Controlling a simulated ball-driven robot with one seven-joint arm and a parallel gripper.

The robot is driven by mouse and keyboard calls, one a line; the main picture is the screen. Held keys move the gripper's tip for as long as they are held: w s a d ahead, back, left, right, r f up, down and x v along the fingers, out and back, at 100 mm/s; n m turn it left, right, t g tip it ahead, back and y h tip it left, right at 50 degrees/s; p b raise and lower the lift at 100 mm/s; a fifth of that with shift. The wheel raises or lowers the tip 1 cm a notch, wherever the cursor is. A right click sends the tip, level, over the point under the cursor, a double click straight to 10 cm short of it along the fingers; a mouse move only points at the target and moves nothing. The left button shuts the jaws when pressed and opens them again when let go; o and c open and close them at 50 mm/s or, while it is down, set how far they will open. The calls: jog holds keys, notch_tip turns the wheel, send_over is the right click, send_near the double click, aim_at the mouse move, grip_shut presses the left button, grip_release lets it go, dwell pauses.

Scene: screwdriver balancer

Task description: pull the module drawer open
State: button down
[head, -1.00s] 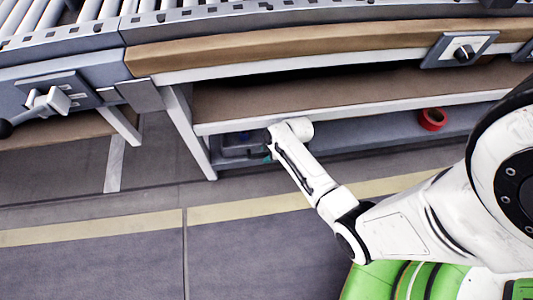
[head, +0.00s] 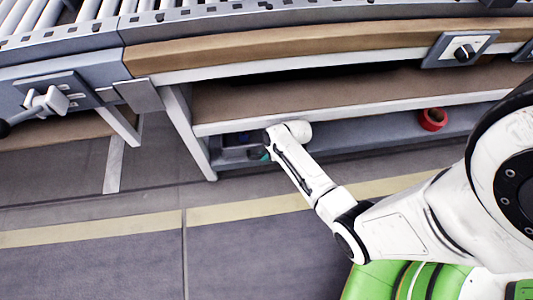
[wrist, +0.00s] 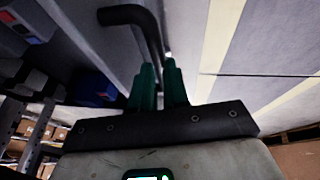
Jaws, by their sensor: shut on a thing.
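A black bent handle (wrist: 130,14) stands out from a grey panel (wrist: 98,45), which looks like the drawer front, in the wrist view. My gripper (wrist: 160,80) has its two green fingers close together around the lower leg of the handle, shut on it. In the head view my arm reaches to the lower shelf of the workbench. Only a small teal bit of my gripper (head: 265,156) shows there, and my wrist hides the handle. How far the drawer stands out cannot be told.
The workbench shelf (head: 330,98) runs above my wrist, and a bench leg (head: 190,130) stands to its left. A red ring (head: 432,119) lies on the lower shelf at the right. Blue and dark items (wrist: 92,88) sit left of the fingers. The floor (head: 100,265) in front is clear.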

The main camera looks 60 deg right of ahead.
jog(key=shift+s+a, duration=0.1)
dwell(0.3)
jog(key=s+a+p, duration=0.9)
jog(key=s+a, duration=0.6)
jog(key=a, duration=0.5)
jog(key=shift+s+a, duration=0.15)
jog(key=shift+s, duration=0.25)
jog(key=c, duration=1.1)
grip_release()
jog(key=p+v, duration=0.4)
jog(key=v, duration=0.6)
jog(key=shift+s+r, duration=0.15)
jog(key=shift+r, duration=0.2)
